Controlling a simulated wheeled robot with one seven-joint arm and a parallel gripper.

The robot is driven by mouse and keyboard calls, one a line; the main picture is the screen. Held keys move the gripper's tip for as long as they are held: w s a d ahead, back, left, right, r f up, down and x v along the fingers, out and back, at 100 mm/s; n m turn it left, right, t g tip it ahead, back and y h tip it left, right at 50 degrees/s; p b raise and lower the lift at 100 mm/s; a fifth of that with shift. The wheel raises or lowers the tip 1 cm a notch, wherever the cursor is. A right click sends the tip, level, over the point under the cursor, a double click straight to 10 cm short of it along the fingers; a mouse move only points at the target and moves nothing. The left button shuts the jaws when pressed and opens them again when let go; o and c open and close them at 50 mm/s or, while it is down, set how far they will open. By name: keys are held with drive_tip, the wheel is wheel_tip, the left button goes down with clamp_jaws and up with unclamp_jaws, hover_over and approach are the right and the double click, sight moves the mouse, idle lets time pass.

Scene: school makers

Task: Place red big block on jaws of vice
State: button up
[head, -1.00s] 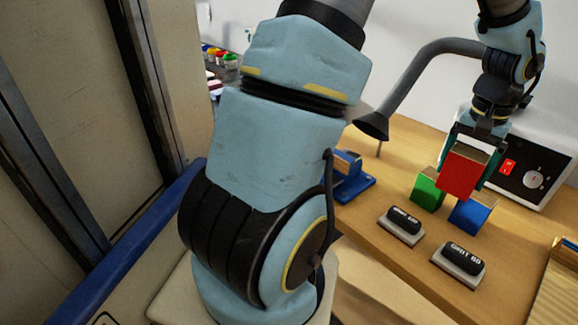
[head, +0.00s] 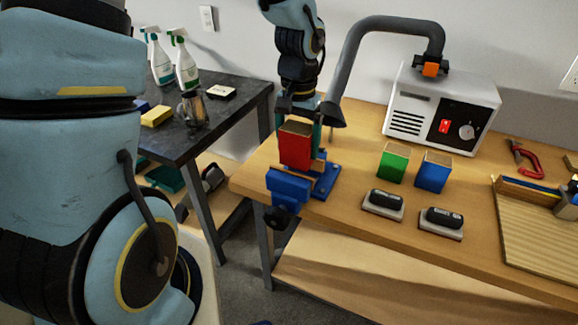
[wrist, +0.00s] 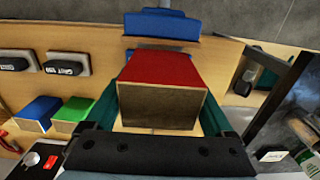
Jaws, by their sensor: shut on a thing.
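The red big block (head: 295,148) is held in my gripper (head: 312,135) at the left end of the wooden bench. In the wrist view the red block (wrist: 160,85) sits between the two teal fingers of my gripper (wrist: 160,110). The blue vice (head: 290,187) is fixed at the bench's left edge. In the head view the block appears just above or in front of the vice; I cannot tell whether they touch. In the wrist view the vice (wrist: 160,27) shows beyond the block, which hides part of it.
A green block (head: 393,163) and a blue block (head: 433,172) stand on the bench, with two black sanding blocks (head: 384,200) (head: 443,218) in front. A grey hose (head: 352,55) arches from a white extractor box (head: 440,105). A dark table (head: 200,145) stands left.

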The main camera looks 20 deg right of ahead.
sight(298, 128)
drive_tip(key=shift+f+p, duration=0.3)
drive_tip(key=shift+f, duration=2.7)
drive_tip(key=shift+f, duration=0.1)
drive_tip(key=o, duration=1.2)
drive_tip(key=shift+o, duration=0.2)
wheel_tip(298, 128, up, 12)
drive_tip(key=shift+r+b, duration=0.15)
drive_tip(key=shift+b, duration=0.75)
drive_tip(key=w+a+f+n+t, duration=0.1)
drive_tip(key=a+n, duration=0.6)
drive_tip(key=a, duration=1.8)
drive_tip(key=shift+a+f+t, duration=0.15)
drive_tip(key=shift+f+t, duration=0.15)
drive_tip(key=shift+f, duration=0.15)
drive_tip(key=shift+w, duration=0.1)
